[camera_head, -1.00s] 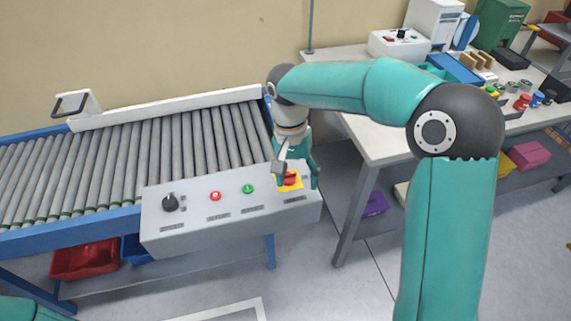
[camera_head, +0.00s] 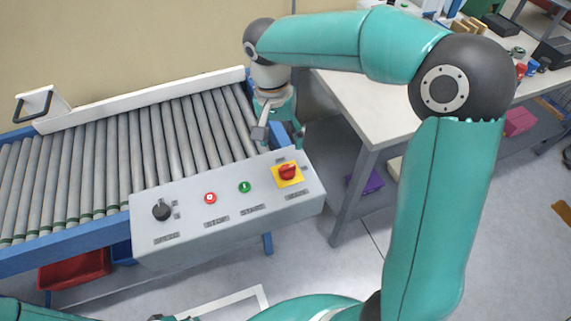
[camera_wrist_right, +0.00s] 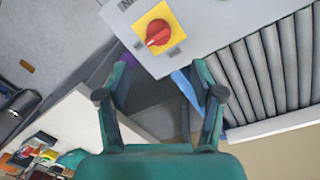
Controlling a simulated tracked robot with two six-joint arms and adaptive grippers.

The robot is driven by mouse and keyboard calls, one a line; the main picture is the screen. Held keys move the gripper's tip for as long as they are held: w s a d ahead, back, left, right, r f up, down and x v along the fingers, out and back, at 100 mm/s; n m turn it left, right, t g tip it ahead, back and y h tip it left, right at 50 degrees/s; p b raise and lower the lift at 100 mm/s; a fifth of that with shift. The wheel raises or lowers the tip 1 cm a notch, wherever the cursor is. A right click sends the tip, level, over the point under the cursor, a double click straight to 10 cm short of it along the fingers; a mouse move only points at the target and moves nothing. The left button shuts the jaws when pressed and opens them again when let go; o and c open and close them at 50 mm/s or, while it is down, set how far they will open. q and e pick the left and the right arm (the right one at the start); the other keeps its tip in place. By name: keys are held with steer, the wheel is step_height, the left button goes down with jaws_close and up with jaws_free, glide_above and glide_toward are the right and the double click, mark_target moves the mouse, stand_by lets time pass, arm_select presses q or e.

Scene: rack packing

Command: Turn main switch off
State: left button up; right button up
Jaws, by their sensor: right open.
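The main switch (camera_head: 287,172) is a red rotary knob on a yellow square plate, at the right end of the grey control panel (camera_head: 190,237). It also shows in the right wrist view (camera_wrist_right: 158,33), above the fingers, with its grip lying at a slant. Its labels are too small to read. My right gripper (camera_head: 281,133) is open and empty, behind the panel's back edge and apart from the switch. In the right wrist view its two fingers (camera_wrist_right: 161,95) stand wide apart with nothing between them. My left gripper is not visible; only a bit of the left arm shows at lower left.
A black knob (camera_head: 161,210), a red button (camera_head: 210,198) and a green button (camera_head: 245,187) sit left of the switch. The roller conveyor (camera_head: 120,165) lies behind the panel. A white worktable (camera_head: 365,105) stands to the right, with a gap of floor between.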

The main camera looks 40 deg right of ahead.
mark_target(286, 167)
steer(key=f, duration=0.6)
steer(key=s+f, duration=0.1)
steer(key=f, duration=0.3)
steer(key=shift+d, duration=0.35)
steer(key=c, duration=1.1)
